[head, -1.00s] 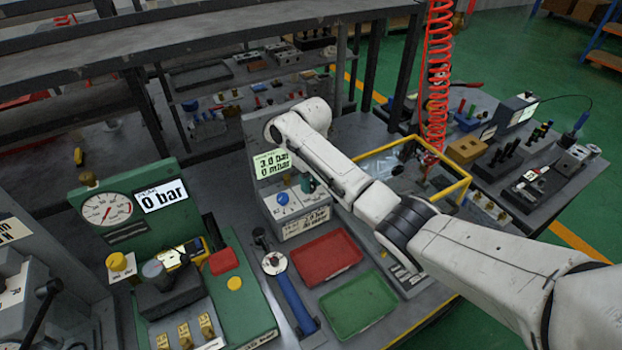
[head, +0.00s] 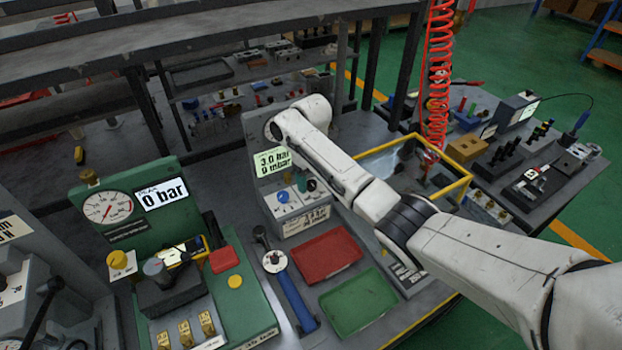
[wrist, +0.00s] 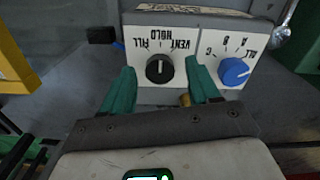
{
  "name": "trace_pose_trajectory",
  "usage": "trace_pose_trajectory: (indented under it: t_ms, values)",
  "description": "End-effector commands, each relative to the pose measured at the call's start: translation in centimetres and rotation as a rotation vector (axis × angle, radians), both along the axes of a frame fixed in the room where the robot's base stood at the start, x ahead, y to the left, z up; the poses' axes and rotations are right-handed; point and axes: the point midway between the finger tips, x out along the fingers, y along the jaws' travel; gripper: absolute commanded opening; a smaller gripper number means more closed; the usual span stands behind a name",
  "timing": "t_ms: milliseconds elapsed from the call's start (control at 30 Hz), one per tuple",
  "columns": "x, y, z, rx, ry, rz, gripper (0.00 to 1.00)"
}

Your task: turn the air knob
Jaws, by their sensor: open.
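The valve block (head: 297,215) has a sloped white panel with two knobs. In the wrist view, the black knob (wrist: 159,69) is marked FILL, HOLD and VENT, and its white pointer line is near HOLD. The blue knob (wrist: 234,72), marked A, B, C and ALL, is to its right; it also shows in the head view (head: 283,196). My gripper (wrist: 160,80) is open, with one teal finger on each side of the black knob. The right finger lies between the two knobs. Whether the fingers touch the black knob is unclear. In the head view my arm hides most of the gripper.
The block's display (head: 272,161) reads 3.0 bar and 0 mbar. A red tray (head: 326,256) and a green tray (head: 358,303) lie in front. A blue-handled tool (head: 294,299) lies to the left. A yellow-framed bin (head: 440,172) stands right of my arm.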

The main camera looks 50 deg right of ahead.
Motion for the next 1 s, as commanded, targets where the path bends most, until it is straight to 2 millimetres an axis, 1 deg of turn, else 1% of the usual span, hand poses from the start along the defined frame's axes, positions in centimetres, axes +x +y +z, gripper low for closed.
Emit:
trace_pose_trajectory:
  t_ms: [167,400,533,700,1000]
  values:
    - [0.1,0.0,2.3,-0.001,-0.004,0.001,0.61]
    - [0.2,0.0,6.9,-0.001,-0.005,0.001,0.61]
    - [0.1,0.0,9.2,-0.001,-0.002,0.001,0.61]
    - [0.1,0.0,10.4,-0.001,-0.002,0.0,0.61]
    - [0.1,0.0,10.6,-0.001,-0.001,0.0,0.61]
